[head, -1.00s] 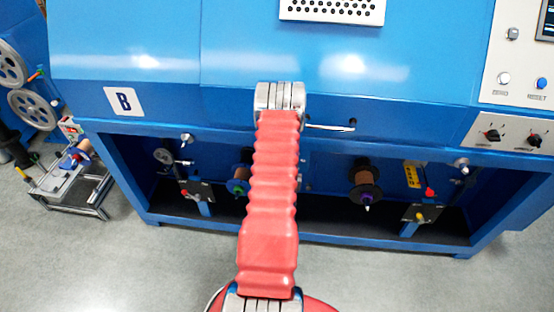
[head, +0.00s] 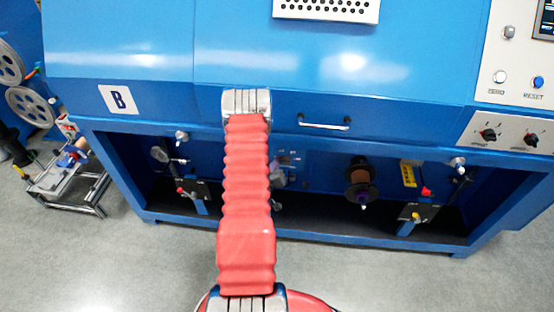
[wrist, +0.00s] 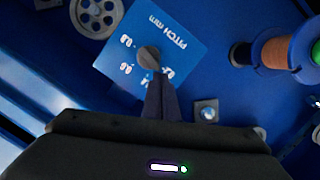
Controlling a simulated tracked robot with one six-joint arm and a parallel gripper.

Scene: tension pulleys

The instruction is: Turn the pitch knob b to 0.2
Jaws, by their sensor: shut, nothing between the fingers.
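The blue "PITCH mm" plate (wrist: 150,42) shows in the wrist view, turned so its text is nearly upside down. The grey round pitch knob (wrist: 148,58) sits in its middle with white numbers around it, too small to read surely. My gripper (wrist: 157,80) is shut and empty, its dark fingertips just below the knob in the picture. I cannot tell whether they touch it. The knob's pointer direction is unclear.
In the wrist view, a grey pulley (wrist: 97,14) is at upper left, a copper spool (wrist: 278,52) at right, and a small square bracket (wrist: 206,111) lies right of the fingers. In the head view, a handle (head: 324,124) and another spool (head: 361,182) are right of my arm.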

